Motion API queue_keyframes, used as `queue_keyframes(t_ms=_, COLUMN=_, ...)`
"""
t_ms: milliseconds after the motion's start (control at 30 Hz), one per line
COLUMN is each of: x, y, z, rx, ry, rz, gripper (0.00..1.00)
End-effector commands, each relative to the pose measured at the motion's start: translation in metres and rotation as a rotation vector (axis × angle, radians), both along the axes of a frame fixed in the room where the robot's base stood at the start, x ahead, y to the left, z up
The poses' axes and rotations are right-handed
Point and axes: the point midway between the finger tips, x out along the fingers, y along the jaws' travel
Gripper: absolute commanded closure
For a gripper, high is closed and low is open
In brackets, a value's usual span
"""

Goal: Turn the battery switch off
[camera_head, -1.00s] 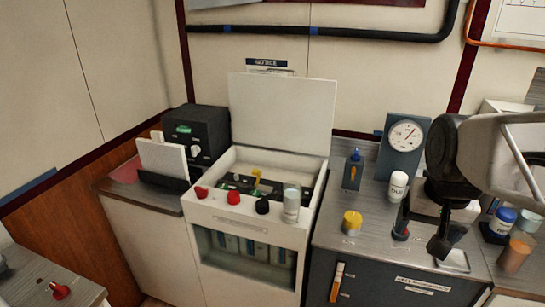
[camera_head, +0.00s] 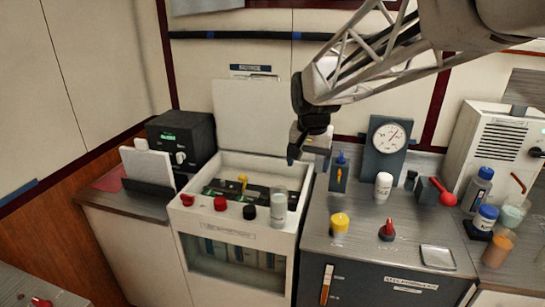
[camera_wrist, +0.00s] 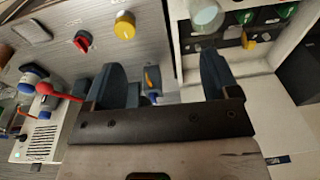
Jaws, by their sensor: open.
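No label in view names the battery switch. One candidate is a red rotary knob (camera_head: 387,231) on a dark base on the right counter; it also shows in the wrist view (camera_wrist: 82,41). Another is a yellow handle (camera_head: 243,183) inside the open-topped white box (camera_head: 240,238); it shows in the wrist view too (camera_wrist: 248,40). My gripper (camera_head: 309,152) is open and empty, above the box's back right corner, clear of these. The wrist view shows its fingers apart (camera_wrist: 160,78).
The raised lid (camera_head: 245,115) stands behind the box.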

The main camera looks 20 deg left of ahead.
Motion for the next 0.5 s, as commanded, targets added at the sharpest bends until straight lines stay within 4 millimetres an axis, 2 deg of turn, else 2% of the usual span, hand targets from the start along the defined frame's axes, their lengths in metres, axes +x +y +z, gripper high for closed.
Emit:
queue_keyframes(t_ms=33, x=0.007, y=0.015, z=-0.004, rx=-0.001, ry=0.007, rz=0.004, gripper=0.19)
queue_keyframes(t_ms=200, x=0.028, y=0.064, z=-0.015, rx=-0.003, ry=0.021, rz=0.006, gripper=0.19)
queue_keyframes(t_ms=500, x=0.054, y=0.156, z=-0.042, rx=-0.009, ry=0.046, rz=0.009, gripper=0.19)
